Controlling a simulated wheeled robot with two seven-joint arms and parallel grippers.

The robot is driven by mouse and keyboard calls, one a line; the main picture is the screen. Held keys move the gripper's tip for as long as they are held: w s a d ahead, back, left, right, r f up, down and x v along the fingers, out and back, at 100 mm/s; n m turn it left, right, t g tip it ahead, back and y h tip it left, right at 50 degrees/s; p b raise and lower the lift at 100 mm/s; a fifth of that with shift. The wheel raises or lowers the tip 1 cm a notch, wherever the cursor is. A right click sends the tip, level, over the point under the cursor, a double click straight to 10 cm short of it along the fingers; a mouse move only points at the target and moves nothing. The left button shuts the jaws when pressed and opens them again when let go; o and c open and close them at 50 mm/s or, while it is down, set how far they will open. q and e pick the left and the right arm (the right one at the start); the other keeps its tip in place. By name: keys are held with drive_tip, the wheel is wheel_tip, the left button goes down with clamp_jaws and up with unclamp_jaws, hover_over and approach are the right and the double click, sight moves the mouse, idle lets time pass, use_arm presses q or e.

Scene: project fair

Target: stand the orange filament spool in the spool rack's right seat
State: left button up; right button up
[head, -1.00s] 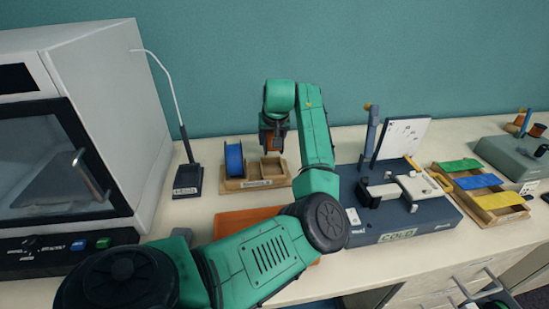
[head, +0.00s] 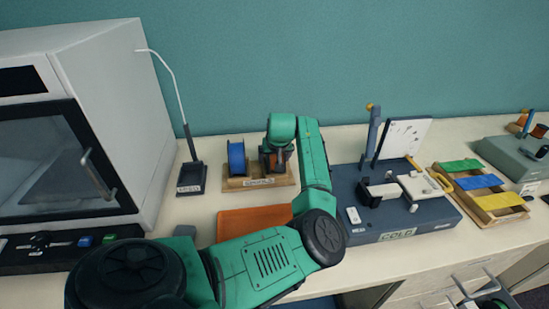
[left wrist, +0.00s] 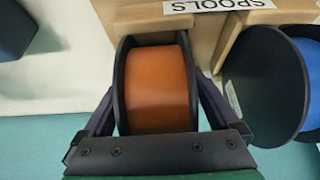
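The orange filament spool (left wrist: 158,90) is upright between the fingers of my left gripper (left wrist: 158,105), which is shut on its two dark flanges. In the head view my left gripper (head: 277,163) is low at the right seat of the wooden spool rack (head: 236,184). The gripper hides most of the spool and seat there, so I cannot tell whether the spool rests on the seat. A blue spool (head: 237,158) stands in the left seat, also seen in the left wrist view (left wrist: 312,75).
A small dark stand with a thin white tube (head: 191,180) is left of the rack, beside a large grey oven-like machine (head: 95,90). An orange mat (head: 240,222) lies in front. A dark blue device (head: 400,220) and a tray of coloured strips (head: 495,205) stand right.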

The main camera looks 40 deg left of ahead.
use_arm(q)
drive_tip(key=b+v, duration=0.2)
drive_tip(key=v, duration=1)
drive_tip(key=shift+r, duration=0.15)
drive_tip(key=shift+d, duration=0.1)
